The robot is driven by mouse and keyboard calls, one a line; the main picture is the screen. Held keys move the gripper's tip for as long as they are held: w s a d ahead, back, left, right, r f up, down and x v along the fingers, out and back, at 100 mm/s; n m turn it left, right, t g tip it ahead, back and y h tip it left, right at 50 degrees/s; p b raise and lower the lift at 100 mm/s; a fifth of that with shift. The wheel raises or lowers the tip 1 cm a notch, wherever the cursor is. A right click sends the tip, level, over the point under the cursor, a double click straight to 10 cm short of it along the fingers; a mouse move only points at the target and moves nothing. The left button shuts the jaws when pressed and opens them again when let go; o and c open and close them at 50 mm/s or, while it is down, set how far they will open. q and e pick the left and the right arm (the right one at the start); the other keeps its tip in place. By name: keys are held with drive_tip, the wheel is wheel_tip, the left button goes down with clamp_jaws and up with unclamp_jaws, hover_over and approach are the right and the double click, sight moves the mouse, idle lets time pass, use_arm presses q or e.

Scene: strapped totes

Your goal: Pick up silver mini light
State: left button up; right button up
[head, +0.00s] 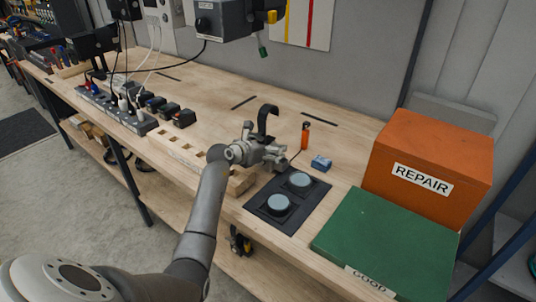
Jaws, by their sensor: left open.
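My left gripper (270,148) is above the wooden workbench (215,105), behind the dark tray (262,210). It is open, and I see nothing held in it. A dark curved piece stands up at its far side; I cannot tell whether it is one of its fingers. I cannot make out a silver mini light for certain; the gripper and wrist cover part of the bench and a wooden block (243,182) there. Two round pale grey-blue discs (278,203) sit in the dark tray, just in front of the gripper. My right gripper is not in view.
An orange, dark-topped cylinder (305,135) and a small blue box (321,163) stand right of the gripper. An orange REPAIR box (430,150) and green GOOD box (385,243) are at right. A power strip (115,108) lies left. The bench's back middle is mostly clear.

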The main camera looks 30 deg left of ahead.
use_arm(q)
drive_tip(key=c, duration=1.7)
drive_tip(key=shift+w+r, duration=0.1)
drive_tip(key=shift+r, duration=0.1)
drive_tip(key=shift+c, duration=1)
drive_tip(key=shift+r, duration=0.1)
